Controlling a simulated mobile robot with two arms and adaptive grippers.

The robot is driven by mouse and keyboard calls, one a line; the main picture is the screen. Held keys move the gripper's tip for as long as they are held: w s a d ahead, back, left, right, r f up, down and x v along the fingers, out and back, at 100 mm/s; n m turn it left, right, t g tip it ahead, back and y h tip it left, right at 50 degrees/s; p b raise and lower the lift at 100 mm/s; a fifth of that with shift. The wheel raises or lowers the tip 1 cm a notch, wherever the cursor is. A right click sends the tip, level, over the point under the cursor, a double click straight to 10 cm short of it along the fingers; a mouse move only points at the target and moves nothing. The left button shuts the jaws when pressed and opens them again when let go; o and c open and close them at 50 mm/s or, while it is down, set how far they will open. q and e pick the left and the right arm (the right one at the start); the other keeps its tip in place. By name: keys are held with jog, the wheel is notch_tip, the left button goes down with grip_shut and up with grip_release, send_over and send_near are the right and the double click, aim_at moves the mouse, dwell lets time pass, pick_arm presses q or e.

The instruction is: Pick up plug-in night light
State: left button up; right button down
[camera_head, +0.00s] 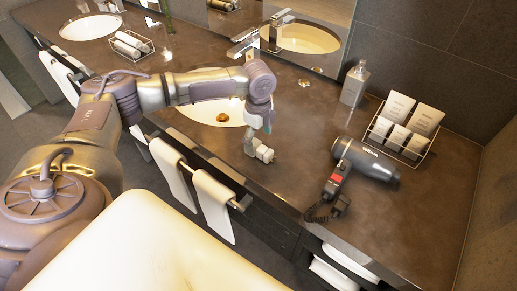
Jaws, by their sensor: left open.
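A small pale, whitish-grey object that looks like the plug-in night light (258,150) lies on the dark countertop, near its front edge and to the right of the nearer sink. My left arm comes in from the left and reaches over that sink. My left gripper (262,124) points down just above the object and is open. Whether its fingers touch the object is too small to tell. My right gripper is not in view.
The nearer sink (209,110) is left of the object, partly behind my arm. A wire rack of white packets (428,144) and a bottle (355,84) stand behind. White towels (212,199) hang at the front.

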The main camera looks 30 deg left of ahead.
aim_at(258, 146)
pick_arm(q)
notch_tip(258, 146, down, 5)
jog(key=shift+a+r+p, duration=0.1)
jog(key=shift+r+p, duration=0.1)
jog(key=shift+p, duration=0.4)
jog(key=shift+c, duration=0.3)
jog(key=c, duration=1.2)
jog(key=shift+c, duration=0.2)
jog(key=shift+r, duration=0.1)
